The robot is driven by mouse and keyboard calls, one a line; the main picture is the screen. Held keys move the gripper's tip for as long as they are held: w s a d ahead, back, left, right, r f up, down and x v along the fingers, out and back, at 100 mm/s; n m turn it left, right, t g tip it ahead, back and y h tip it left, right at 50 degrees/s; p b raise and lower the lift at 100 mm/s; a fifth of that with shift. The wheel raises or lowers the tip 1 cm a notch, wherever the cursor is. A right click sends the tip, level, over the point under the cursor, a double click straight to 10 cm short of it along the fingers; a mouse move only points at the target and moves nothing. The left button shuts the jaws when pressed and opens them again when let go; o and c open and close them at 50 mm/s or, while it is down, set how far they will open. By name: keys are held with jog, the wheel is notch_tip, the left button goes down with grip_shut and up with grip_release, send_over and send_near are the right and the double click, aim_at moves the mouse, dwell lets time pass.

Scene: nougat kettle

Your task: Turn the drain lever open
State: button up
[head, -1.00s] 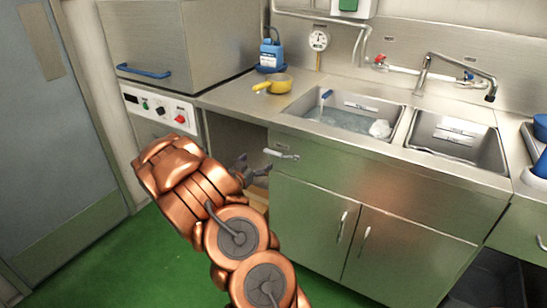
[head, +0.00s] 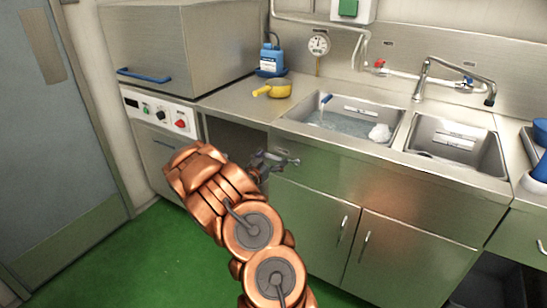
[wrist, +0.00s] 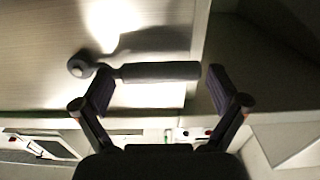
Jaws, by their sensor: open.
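The drain lever (head: 287,158) is on the steel cabinet front below the sink's left end, partly hidden by my gripper. In the wrist view the lever (wrist: 158,72) lies across the picture, with its round pivot at left and its dark grip pointing right. My gripper (head: 270,163) is open at the lever. In the wrist view my gripper (wrist: 160,82) has one finger over the lever's thin neck and the other just past the grip's free end. The grip spans the gap, and the fingers are not shut on it.
The left sink basin (head: 350,122) holds water and a white lump. An open bay lies left of the lever, beside a control panel (head: 160,112). The green floor (head: 130,260) is clear.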

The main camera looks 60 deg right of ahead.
aim_at(281, 145)
jog(key=shift+d, duration=0.45)
jog(key=c, duration=1.7)
jog(key=shift+r+m+b, duration=0.1)
jog(key=shift+m+b, duration=0.2)
jog(key=shift+b, duration=0.05)
jog(key=r+m+b, duration=0.1)
jog(key=m+b, duration=0.1)
jog(key=shift+s+r+b, duration=0.1)
jog(key=shift+r+b, duration=0.05)
jog(key=shift+b, duration=0.25)
jog(key=shift+s+r+m+b, duration=0.3)
jog(key=shift+r+m+b, duration=0.35)
jog(key=shift+m+b, duration=0.3)
jog(key=shift+s+r+m+b, duration=0.3)
jog(key=shift+r+m+b, duration=0.35)
jog(key=shift+m+b, duration=0.25)
jog(key=shift+r, duration=0.1)
